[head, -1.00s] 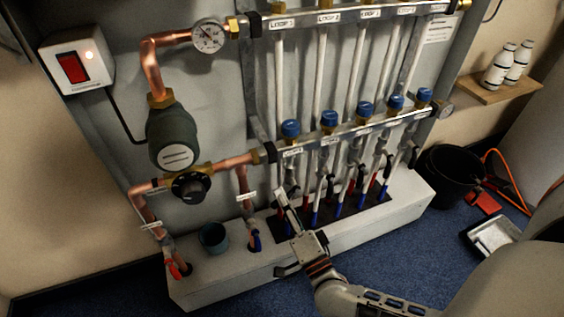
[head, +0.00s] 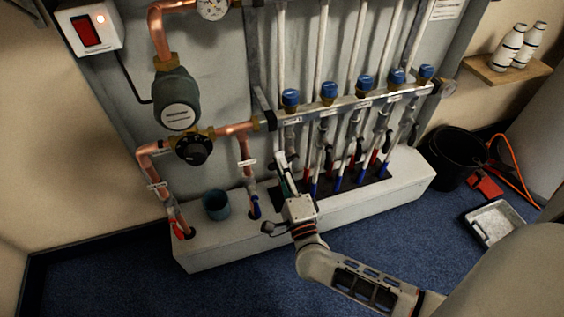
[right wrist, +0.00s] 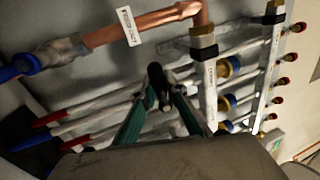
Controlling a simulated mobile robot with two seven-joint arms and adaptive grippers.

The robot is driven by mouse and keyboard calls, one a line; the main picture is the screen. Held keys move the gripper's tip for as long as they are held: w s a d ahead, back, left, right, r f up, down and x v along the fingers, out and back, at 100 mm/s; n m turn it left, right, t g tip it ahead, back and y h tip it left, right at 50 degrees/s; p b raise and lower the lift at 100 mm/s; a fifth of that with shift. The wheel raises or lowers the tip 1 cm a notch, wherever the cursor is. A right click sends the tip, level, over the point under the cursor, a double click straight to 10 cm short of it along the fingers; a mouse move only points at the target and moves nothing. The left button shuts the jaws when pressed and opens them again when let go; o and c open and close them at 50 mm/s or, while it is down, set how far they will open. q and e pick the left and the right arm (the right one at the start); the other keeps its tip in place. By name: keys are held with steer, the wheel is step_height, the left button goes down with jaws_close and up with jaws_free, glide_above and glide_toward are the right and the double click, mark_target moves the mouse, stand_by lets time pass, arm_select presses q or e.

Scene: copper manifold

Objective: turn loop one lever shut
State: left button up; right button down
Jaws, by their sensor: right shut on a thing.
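My right gripper (head: 284,172) is at the leftmost loop pipe, below the lower manifold bar (head: 345,110). In the right wrist view its two green-edged fingers (right wrist: 159,98) close on a small black lever (right wrist: 156,74), which looks like the loop one lever. Seen from the head, the gripper mostly hides this lever, so its exact angle cannot be told. The loop one pipe (head: 281,55) runs down under the leftmost blue cap (head: 290,97). My left gripper is not in view.
A copper pipe with a white tag (right wrist: 128,26) crosses close by in the right wrist view. The blue-handled valve (head: 255,208) and grey-blue cup (head: 216,205) are left of my gripper. A black bucket (head: 455,155) and white tray (head: 494,222) are on the floor at right.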

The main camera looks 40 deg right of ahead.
steer(key=shift+a+r, duration=0.1)
steer(key=shift+r, duration=0.05)
steer(key=c, duration=2)
jaws_free()
steer(key=shift+c, duration=0.2)
